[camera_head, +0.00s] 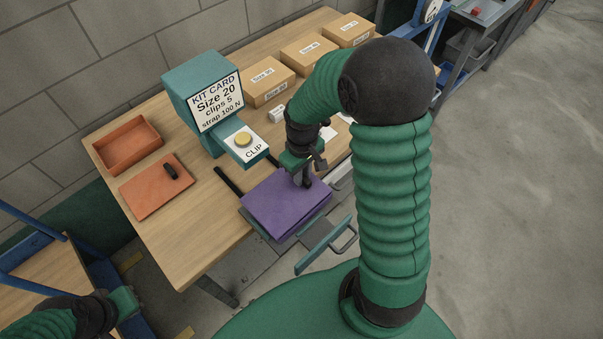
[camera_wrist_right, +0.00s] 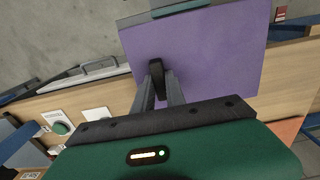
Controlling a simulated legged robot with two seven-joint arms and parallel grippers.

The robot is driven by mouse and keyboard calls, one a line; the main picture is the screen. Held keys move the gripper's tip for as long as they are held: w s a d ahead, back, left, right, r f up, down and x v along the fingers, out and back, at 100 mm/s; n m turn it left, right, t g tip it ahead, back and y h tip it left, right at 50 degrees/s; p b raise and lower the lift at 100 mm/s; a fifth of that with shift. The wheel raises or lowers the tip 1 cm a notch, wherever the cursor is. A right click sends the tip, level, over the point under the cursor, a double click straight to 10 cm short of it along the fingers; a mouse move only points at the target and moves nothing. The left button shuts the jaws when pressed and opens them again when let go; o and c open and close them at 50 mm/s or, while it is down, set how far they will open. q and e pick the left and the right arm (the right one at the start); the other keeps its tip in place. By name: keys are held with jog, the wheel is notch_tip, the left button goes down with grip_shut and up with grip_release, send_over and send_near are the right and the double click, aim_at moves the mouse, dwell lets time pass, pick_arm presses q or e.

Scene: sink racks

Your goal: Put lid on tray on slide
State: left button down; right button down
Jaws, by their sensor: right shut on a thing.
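A flat purple lid (camera_head: 280,199) is at the table's front edge, over the slide (camera_head: 318,216), a dark grey plate reaching past the edge. Purple shows below the lid's front edge, but I cannot tell how the lid sits on the tray, which is mostly hidden. My right gripper (camera_head: 305,180) points down and is shut on the lid's black handle (camera_wrist_right: 157,68). The lid (camera_wrist_right: 205,50) fills the middle of the right wrist view. My left gripper (camera_head: 126,301) is low at the left, away from the lid; its fingers are not clear.
An orange tray (camera_head: 158,142) and an orange lid (camera_head: 150,197) with a black handle lie on the table's left. A teal kit-card stand (camera_head: 190,85) with a CLIP button (camera_head: 243,139) is behind the purple lid. Cardboard boxes (camera_head: 268,88) line the back. A handle (camera_head: 325,245) juts out in front.

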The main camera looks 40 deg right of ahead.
jog(key=shift+d+f, duration=0.45)
jog(key=shift+f, duration=0.1)
jog(key=shift+d+f, duration=0.2)
jog(key=shift+d, duration=0.05)
jog(key=c, duration=1.3)
grip_release()
jog(key=shift+a+r, duration=0.15)
jog(key=shift+a, duration=0.3)
pick_arm(q)
jog(key=shift+d+f, duration=0.15)
jog(key=shift+d, duration=0.15)
jog(key=shift+d, duration=0.1)
pick_arm(e)
jog(key=shift+d, duration=0.15)
jog(key=shift+d+r, duration=0.1)
jog(key=shift+r, duration=0.15)
pick_arm(q)
jog(key=shift+d+r+p, duration=0.1)
jog(key=shift+r+p, duration=0.75)
jog(key=shift+p, duration=0.05)
pick_arm(e)
notch_tip(320, 180, up, 16)
